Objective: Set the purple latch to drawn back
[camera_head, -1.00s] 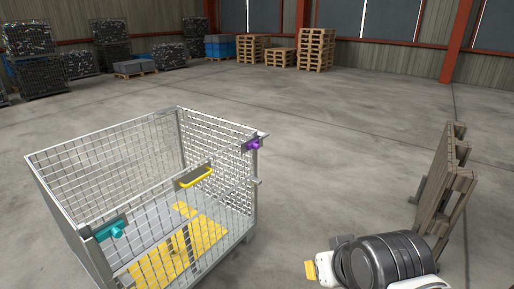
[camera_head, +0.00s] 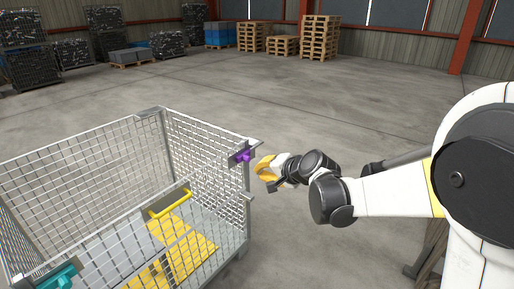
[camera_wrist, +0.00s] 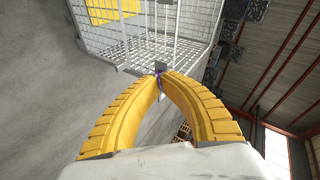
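The purple latch (camera_head: 243,156) is at the top of the near right corner post of the wire mesh crate (camera_head: 249,197). My gripper (camera_head: 257,169), with yellow fingers, is just right of the latch at about its height, seemingly a small gap away. In the wrist view my gripper's fingers (camera_wrist: 161,75) arch together and their tips meet or nearly meet. A little of the purple latch (camera_wrist: 157,73) shows right behind the tips; most of it is hidden. I see nothing clearly held between the fingers.
A teal latch (camera_head: 60,277) is at the crate's near left corner. A wooden pallet stands at the lower right, mostly behind my arm. Pallet stacks (camera_head: 320,38) stand far back. The floor behind the crate is clear.

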